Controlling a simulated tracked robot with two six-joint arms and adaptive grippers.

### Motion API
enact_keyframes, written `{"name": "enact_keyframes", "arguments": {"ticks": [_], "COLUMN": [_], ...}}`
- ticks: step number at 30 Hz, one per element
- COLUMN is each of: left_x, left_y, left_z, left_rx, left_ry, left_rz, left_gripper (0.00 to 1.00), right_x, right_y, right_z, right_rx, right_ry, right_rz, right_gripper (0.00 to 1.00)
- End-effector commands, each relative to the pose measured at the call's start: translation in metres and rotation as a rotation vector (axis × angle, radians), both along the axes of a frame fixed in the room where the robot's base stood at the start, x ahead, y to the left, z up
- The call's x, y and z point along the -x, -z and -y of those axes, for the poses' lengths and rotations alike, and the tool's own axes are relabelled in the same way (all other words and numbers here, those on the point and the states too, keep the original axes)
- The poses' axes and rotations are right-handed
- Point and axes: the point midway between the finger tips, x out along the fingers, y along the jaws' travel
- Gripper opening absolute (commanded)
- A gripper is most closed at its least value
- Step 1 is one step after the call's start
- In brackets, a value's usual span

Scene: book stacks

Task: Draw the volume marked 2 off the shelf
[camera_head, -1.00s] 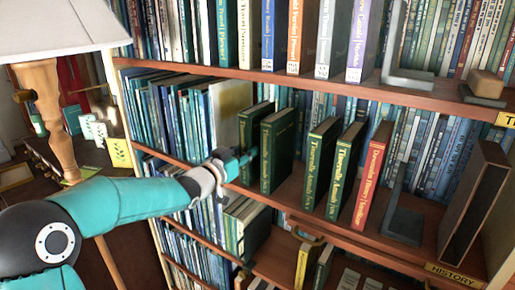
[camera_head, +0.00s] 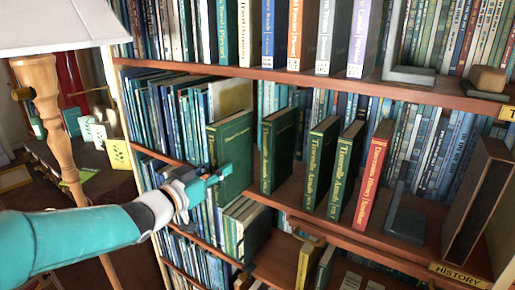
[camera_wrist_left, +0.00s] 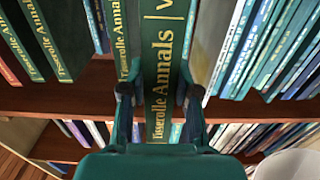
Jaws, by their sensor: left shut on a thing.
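A green "Tisserolle Annals" book (camera_head: 231,143) stands drawn out past the shelf's front edge, left of the other green volumes. My left gripper (camera_head: 212,181) is shut on its lower spine. In the left wrist view the fingers (camera_wrist_left: 156,95) lie on both sides of the green spine (camera_wrist_left: 163,60). The spine's volume number is cut off at the top, so I cannot read it. Three similar green volumes (camera_head: 278,152) and a red one (camera_head: 372,178) stand upright on the middle shelf (camera_head: 290,200). My right gripper is not in view.
A dark bookend (camera_head: 405,222) stands right of the red book, and an open box-like holder (camera_head: 478,205) is farther right. Blue books (camera_head: 170,120) fill the shelf at left. A lamp (camera_head: 45,110) stands at the left. A gap lies behind the drawn book.

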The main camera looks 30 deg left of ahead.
Motion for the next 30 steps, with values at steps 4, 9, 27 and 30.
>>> {"name": "enact_keyframes", "arguments": {"ticks": [4,9,27,30], "left_x": [0.018,0.037,0.059,0.059], "left_y": [-0.003,-0.003,-0.002,-0.002], "left_z": [-0.002,-0.003,-0.004,-0.004], "left_rx": [-0.001,-0.001,-0.001,-0.001], "left_ry": [-0.002,-0.002,0.001,0.001], "left_rz": [0.007,0.007,0.006,0.006], "left_gripper": [0.0,0.0,0.0,0.0], "right_x": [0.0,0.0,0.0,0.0], "right_y": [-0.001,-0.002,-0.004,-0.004], "right_z": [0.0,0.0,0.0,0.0], "right_rx": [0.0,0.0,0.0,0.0], "right_ry": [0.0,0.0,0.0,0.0], "right_rz": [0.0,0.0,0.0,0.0], "right_gripper": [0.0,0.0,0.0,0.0]}}
